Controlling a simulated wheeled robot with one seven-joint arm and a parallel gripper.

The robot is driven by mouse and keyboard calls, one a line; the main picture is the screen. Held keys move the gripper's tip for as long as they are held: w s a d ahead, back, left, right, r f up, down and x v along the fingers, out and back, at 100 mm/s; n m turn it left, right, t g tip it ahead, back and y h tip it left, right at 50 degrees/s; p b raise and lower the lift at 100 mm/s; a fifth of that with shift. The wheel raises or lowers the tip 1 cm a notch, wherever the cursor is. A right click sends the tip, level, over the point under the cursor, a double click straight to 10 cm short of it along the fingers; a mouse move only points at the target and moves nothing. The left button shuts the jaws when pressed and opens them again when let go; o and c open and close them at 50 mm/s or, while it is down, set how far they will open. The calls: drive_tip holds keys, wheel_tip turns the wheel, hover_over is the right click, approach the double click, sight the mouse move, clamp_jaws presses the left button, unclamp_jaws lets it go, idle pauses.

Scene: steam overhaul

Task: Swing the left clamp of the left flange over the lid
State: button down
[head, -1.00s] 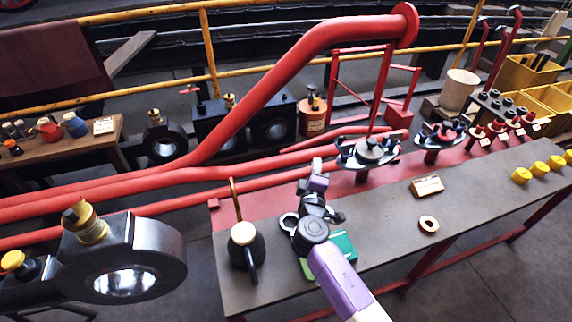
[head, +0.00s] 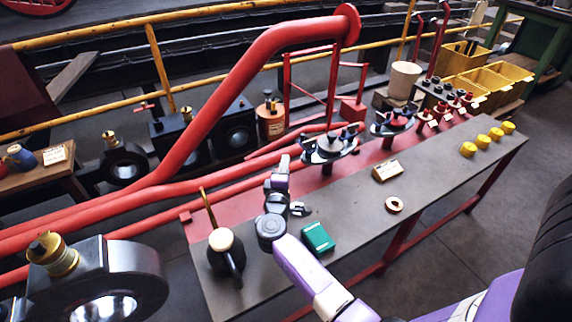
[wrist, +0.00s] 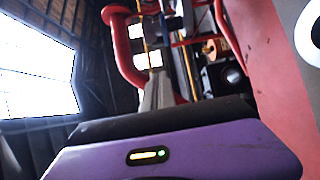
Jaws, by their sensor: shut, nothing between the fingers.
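The left flange (head: 329,157) stands on the red strip along the bench's back edge, with a grey lid (head: 329,145) on top. Dark clamps sit around its rim; the left clamp (head: 308,143) appears to point outward, but it is too small to be sure. My gripper (head: 284,161) is shut and empty, a little left of the flange and apart from it. The wrist view shows the pale grey fingers (wrist: 158,92) together beyond the purple hand. I cannot make out the flange there.
A second flange (head: 394,122) stands to the right. A thick red pipe (head: 220,115) rises behind.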

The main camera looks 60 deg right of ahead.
drive_tip(key=d, duration=1)
drive_tip(key=shift+w, duration=0.45)
